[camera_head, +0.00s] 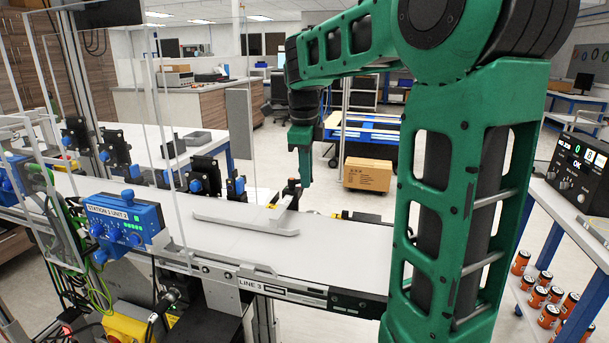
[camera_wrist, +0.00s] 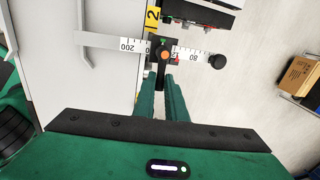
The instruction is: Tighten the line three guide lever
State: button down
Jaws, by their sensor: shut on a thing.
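The line three guide lever is a small black handle (camera_wrist: 161,76) below an orange pivot button (camera_wrist: 164,54) in the wrist view. In the head view my gripper (camera_head: 304,183) points down at the far side of the conveyor marked LINE 3 (camera_head: 335,255). The lever is too small and partly hidden there to make out.
A pale guide rail (camera_head: 240,216) lies along the belt. A blue station box (camera_head: 125,220) and clear panels stand at the left. A cardboard box (camera_head: 368,174) sits on the floor behind. A side table with orange-and-black cans (camera_head: 538,296) is at the right.

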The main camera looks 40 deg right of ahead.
jog(key=shift+w+r, duration=0.1)
jog(key=shift+w, duration=0.05)
jog(key=c, duration=1.8)
grip_release()
notch_tip(320, 180, up, 10)
jog(key=s+a, duration=0.1)
jog(key=shift+a+r, duration=0.2)
jog(key=shift+a, duration=0.15)
jog(key=shift+s, duration=0.1)
